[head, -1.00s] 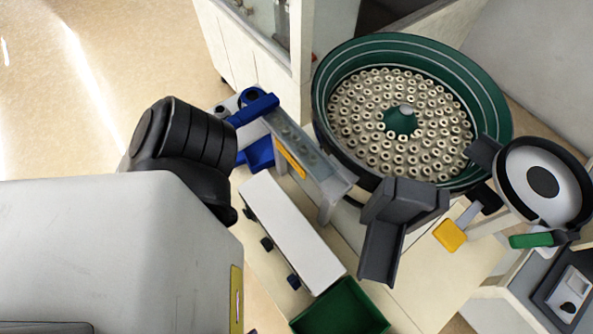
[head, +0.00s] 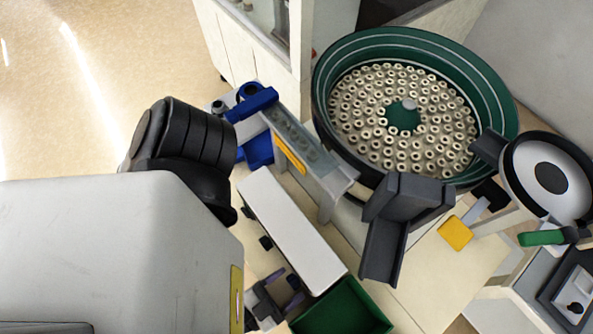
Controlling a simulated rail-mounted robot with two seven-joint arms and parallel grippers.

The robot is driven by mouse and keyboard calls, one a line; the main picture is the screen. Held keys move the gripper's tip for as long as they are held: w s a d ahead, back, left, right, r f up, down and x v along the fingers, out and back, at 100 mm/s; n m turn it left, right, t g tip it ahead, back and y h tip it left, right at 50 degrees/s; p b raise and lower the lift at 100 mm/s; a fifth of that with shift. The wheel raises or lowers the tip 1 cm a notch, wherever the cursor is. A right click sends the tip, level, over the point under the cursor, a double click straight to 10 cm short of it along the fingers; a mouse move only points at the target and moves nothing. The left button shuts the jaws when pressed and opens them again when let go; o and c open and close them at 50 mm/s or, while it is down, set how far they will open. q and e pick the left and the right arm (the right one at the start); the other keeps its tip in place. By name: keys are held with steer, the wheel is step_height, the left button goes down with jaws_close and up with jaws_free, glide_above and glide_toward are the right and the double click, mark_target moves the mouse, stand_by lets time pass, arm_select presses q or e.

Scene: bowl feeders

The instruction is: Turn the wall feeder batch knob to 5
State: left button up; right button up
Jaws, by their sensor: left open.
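My left gripper (head: 279,288) shows at the bottom centre, beside the front side of a long white-topped box (head: 292,225) and left of a green bin. Its fingers are apart, and I see nothing held between them. Dark knobs (head: 265,242) stick out of the box's near side; the one closest to the gripper is hard to separate from its fingers. A grey control box (head: 577,295) at the lower right edge carries a white panel with a small black knob (head: 575,307). No scale numbers are readable, and I cannot tell which knob is the wall feeder's batch knob. My right gripper is not in view.
A large green bowl feeder (head: 325,108) full of small rings stands at the upper right. A smaller dark-rimmed bowl (head: 550,177), a grey chute (head: 383,250), a yellow block (head: 455,233) and a green bin (head: 345,308) are close by. Open floor lies upper left.

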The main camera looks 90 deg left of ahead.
arm_select(q)
steer(key=shift+w+a, duration=0.1)
steer(key=shift+c, duration=0.4)
steer(key=c, duration=0.8)
steer(key=n+b, duration=0.2)
steer(key=n, duration=0.1)
steer(key=shift+f, duration=0.25)
steer(key=shift+c, duration=0.2)
steer(key=n+b, duration=0.1)
steer(key=n, duration=0.1)
steer(key=shift+r+n, duration=0.2)
steer(key=shift+n, duration=0.2)
steer(key=o, duration=0.9)
